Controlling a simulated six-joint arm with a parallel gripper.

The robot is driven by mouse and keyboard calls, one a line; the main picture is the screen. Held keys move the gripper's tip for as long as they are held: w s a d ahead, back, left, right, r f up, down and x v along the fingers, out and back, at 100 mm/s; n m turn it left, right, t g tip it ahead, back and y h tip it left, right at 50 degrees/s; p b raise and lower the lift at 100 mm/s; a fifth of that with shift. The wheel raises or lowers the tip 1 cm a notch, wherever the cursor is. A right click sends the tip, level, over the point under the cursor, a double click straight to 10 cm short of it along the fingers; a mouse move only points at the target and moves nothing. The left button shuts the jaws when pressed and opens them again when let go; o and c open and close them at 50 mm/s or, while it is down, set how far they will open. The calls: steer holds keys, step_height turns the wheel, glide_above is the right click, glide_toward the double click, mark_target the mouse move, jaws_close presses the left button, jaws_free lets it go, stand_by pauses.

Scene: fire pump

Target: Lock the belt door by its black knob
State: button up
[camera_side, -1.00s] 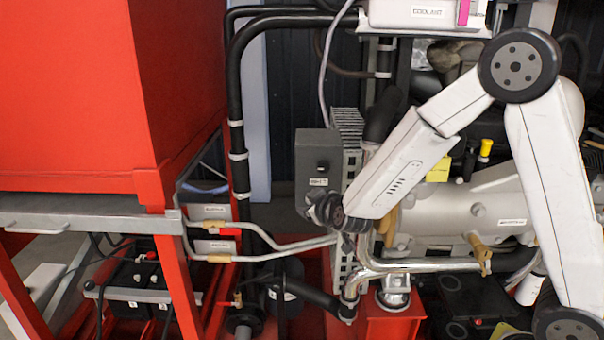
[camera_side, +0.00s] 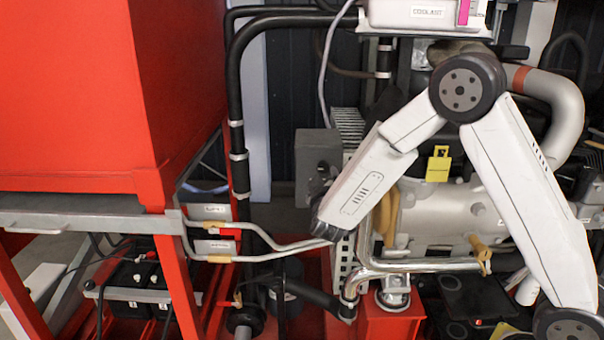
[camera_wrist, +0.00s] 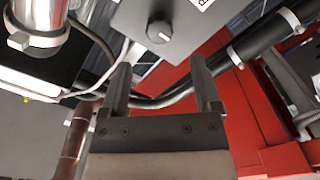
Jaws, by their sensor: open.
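The belt door (camera_side: 315,146) shows as a dark grey box face left of the arm in the side view. In the wrist view the grey door face (camera_wrist: 190,32) is at the top, with the round knob (camera_wrist: 159,31) on it. The knob looks dark with a bright glare and a small mark. My gripper (camera_wrist: 164,56) is open, with its two fingers pointing towards the door and nothing between them. The knob appears ahead of the gap between the fingertips, apart from them.
A finned block (camera_side: 347,125) stands right behind the door. Black hoses (camera_side: 236,100) run down at the left, and metal pipes (camera_side: 280,246) pass below. A red cabinet (camera_side: 70,90) fills the left. A white coolant box (camera_side: 425,14) hangs above.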

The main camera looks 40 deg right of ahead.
mark_target(323, 168)
steer(key=shift+x, duration=3.45)
jaws_close()
